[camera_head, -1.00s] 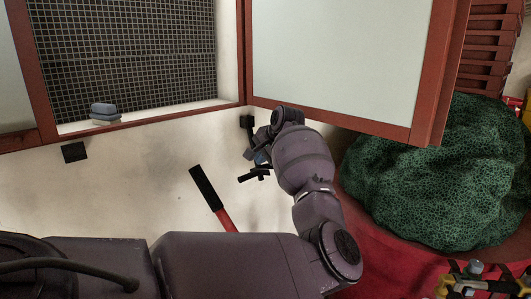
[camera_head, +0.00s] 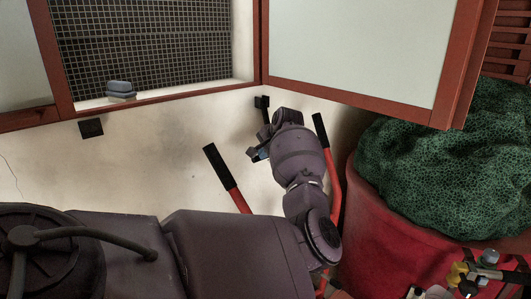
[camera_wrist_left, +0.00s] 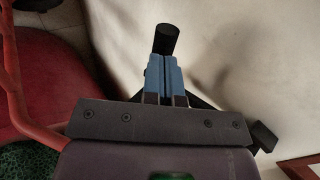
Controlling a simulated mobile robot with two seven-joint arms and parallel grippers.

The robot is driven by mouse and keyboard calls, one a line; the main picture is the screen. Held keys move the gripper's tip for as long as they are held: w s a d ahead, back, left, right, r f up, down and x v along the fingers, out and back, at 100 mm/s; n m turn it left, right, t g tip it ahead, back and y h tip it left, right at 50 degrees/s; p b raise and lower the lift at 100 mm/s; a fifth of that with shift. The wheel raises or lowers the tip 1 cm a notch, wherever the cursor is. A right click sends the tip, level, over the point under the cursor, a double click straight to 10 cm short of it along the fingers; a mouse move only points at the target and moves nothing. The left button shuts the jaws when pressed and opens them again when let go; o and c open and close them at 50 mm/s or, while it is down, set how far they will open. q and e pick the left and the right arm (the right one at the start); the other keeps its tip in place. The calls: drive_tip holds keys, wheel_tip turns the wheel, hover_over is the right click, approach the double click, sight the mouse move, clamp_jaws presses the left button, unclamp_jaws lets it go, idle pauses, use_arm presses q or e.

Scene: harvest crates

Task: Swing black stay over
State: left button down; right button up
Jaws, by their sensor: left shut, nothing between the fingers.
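The black stay (camera_head: 266,115) is on the pale wall below the window, its upper end just under the frame. It runs down behind my left gripper, so its lower part is hidden in the head view. My left gripper (camera_head: 257,153) is shut and empty, close to the wall. In the left wrist view, the blue fingers (camera_wrist_left: 165,78) are pressed together, with a black round peg (camera_wrist_left: 167,40) just beyond their tips. A black block (camera_wrist_left: 263,137) shows at the right behind the gripper, seemingly the stay's other end. I cannot tell whether fingers and peg touch.
A small black block (camera_head: 91,128) sits on the wall at left. The window's right casement (camera_head: 360,50) stands open. Red bars with black grips (camera_head: 218,166) rise either side of my wrist. A red tub (camera_head: 375,235) with green netting fills the right.

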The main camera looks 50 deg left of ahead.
use_arm(q)
drive_tip(key=a+f+y+b, duration=0.1)
drive_tip(key=f+b, duration=0.1)
drive_tip(key=a+f+y+b, duration=0.1)
drive_tip(key=a+f+b, duration=0.1)
drive_tip(key=shift+w+a+y, duration=0.1)
drive_tip(key=shift+w+y, duration=0.1)
drive_tip(key=shift+y, duration=0.1)
drive_tip(key=shift+a+f+y+b, duration=0.1)
drive_tip(key=shift+a+y+b, duration=0.25)
drive_tip(key=shift+b, duration=0.15)
drive_tip(key=shift+a+y+b, duration=0.35)
drive_tip(key=shift+a+b, duration=0.05)
drive_tip(key=shift+a, duration=0.05)
drive_tip(key=shift+a+r, duration=0.1)
drive_tip(key=shift+r, duration=0.35)
use_arm(e)
drive_tip(key=shift+g, duration=0.4)
drive_tip(key=f, duration=0.5)
drive_tip(key=shift+s+d+f, duration=0.2)
drive_tip(key=shift+s+d, duration=0.05)
drive_tip(key=shift+d, duration=0.05)
use_arm(q)
drive_tip(key=shift+r, duration=0.1)
